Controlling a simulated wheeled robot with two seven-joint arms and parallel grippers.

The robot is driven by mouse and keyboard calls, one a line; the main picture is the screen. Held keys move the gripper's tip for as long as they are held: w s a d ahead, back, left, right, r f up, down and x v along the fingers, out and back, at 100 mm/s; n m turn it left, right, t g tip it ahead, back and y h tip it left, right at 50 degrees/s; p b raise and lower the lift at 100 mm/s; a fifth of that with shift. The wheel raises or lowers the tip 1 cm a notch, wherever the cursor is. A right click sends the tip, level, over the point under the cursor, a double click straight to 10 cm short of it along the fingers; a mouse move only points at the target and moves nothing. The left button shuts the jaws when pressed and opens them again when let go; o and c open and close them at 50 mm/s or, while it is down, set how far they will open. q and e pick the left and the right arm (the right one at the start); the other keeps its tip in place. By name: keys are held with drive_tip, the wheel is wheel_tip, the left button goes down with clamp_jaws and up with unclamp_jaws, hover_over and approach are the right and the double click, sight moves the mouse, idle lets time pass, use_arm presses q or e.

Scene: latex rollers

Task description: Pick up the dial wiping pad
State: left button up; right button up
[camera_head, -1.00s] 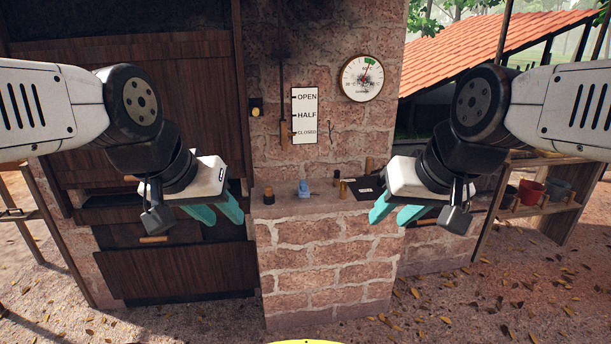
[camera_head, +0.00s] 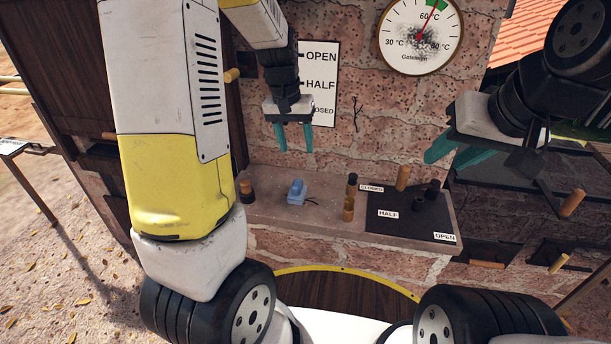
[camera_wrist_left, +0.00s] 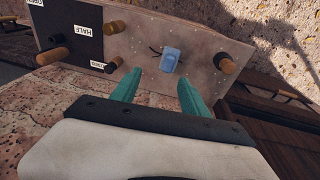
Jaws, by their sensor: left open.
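The dial wiping pad, a small light-blue block (camera_head: 296,191), lies on the stone ledge (camera_head: 325,222) below the brick wall. It also shows in the left wrist view (camera_wrist_left: 171,59), just beyond the fingertips. My left gripper (camera_head: 295,148) is open and empty, its teal fingers pointing down above the pad, apart from it. In the left wrist view its fingers (camera_wrist_left: 160,84) lie either side of the line to the pad. My right gripper (camera_head: 440,164) is at the right, fingers parted and empty, away from the pad.
A dark brown wooden peg (camera_head: 247,190) stands left of the pad. Several pegs stand to its right, some on a dark board (camera_head: 400,228) labelled CLOSED, HALF and OPEN. A sooty round dial (camera_head: 420,36) and a white label plate (camera_head: 320,70) are on the wall.

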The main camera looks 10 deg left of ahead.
use_arm(q)
drive_tip(key=g+y, duration=0.1)
hover_over(297, 182)
drive_tip(key=f, duration=0.9)
drive_tip(key=shift+w+d, duration=0.2)
drive_tip(key=shift+d, duration=0.1)
drive_tip(key=f, duration=0.8)
drive_tip(key=shift+s+a+f, duration=0.2)
drive_tip(key=shift+s+a, duration=0.05)
drive_tip(key=shift+s, duration=0.05)
clamp_jaws()
